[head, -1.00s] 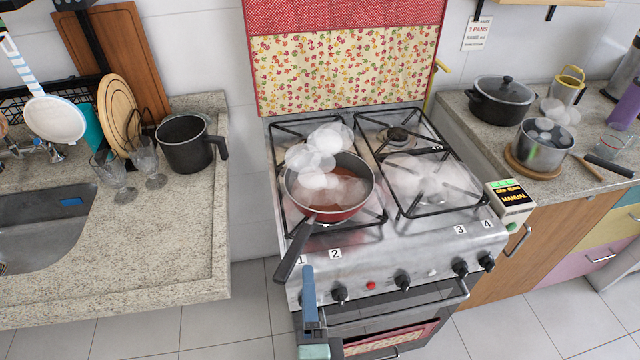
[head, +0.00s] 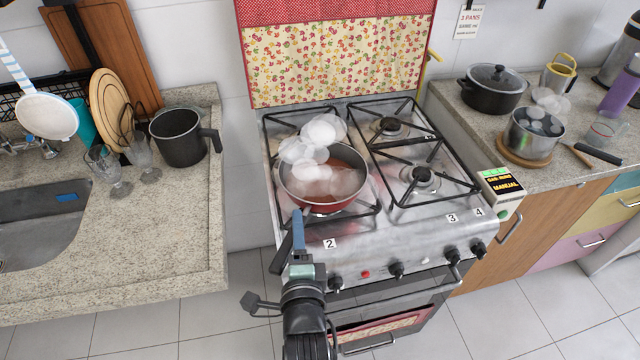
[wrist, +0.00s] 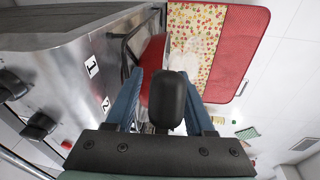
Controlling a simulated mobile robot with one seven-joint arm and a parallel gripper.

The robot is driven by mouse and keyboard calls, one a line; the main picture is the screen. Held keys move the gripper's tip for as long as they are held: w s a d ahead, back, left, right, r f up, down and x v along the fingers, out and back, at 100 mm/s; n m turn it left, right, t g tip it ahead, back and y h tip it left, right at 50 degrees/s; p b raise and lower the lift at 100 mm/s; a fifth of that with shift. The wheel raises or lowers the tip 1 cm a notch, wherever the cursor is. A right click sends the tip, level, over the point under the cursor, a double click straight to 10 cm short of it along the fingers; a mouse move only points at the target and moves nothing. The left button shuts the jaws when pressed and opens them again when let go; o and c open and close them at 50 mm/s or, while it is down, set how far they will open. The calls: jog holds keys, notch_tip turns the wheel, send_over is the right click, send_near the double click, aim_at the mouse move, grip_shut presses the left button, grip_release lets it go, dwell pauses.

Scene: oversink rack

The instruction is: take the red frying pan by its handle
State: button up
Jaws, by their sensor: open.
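The red frying pan (head: 330,205) sits on the front left burner of the stove, with white puffs over it and reddish-brown contents. Its black handle (head: 281,254) points toward the front left, past the stove's edge. My gripper (head: 298,217) is at the handle, with a blue finger along its right side and hiding part of it. In the wrist view, the handle (wrist: 167,103) appears between the two open blue fingers of my gripper (wrist: 160,78), with room on both sides. The pan's red side (wrist: 155,55) shows behind it. I see no firm contact.
The stove's (head: 385,235) front knobs are close to my gripper. The other burners are empty. A dark pot (head: 178,140) stands on the left counter near two glasses. A lidded black pot (head: 492,95) and a steel pot (head: 531,145) stand on the right counter.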

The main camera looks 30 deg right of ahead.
jog(key=shift+w+d+f, duration=0.15)
jog(key=shift+w+d, duration=0.1)
jog(key=shift+w, duration=0.3)
grip_shut()
dwell(0.9)
jog(key=shift+r, duration=0.25)
